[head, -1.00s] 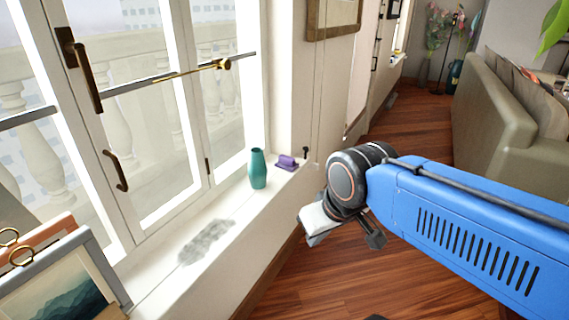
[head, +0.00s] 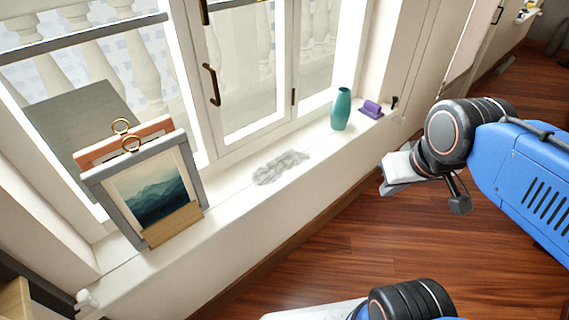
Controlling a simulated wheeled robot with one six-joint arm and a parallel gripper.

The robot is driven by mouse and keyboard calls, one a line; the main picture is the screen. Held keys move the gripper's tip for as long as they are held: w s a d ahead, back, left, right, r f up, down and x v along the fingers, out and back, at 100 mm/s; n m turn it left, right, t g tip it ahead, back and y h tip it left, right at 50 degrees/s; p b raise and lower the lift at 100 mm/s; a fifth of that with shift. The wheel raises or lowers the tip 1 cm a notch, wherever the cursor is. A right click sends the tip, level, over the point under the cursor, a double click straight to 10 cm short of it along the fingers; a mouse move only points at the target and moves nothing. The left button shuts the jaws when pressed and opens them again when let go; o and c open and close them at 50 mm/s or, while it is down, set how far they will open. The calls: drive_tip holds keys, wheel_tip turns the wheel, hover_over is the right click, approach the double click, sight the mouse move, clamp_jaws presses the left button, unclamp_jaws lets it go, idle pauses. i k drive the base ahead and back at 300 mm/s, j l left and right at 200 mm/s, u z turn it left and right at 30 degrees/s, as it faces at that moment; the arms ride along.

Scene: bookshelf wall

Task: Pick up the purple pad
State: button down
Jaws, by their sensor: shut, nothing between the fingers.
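The purple pad (head: 371,109) lies on the white window sill (head: 225,225) near its far right end, just right of a teal vase (head: 341,108) and apart from it. It looks like a small block with a raised top part. My gripper (head: 405,173) is out over the floor, in front of the sill and lower in the picture than the pad. It is shut and empty, well apart from the pad. The wrist hides part of the gripper.
A grey smudge (head: 280,167) marks the middle of the sill. Framed pictures (head: 150,195) lean on a stand at the sill's left. A small dark knob (head: 394,102) stands right of the pad. Wooden floor (head: 330,255) is clear before the sill.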

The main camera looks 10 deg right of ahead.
sight(370, 108)
drive_tip(key=i+l, duration=0.15)
drive_tip(key=l, duration=0.2)
drive_tip(key=i+l, duration=0.2)
drive_tip(key=l, duration=0.15)
drive_tip(key=i+l, duration=0.15)
drive_tip(key=l, duration=0.25)
drive_tip(key=z, duration=0.05)
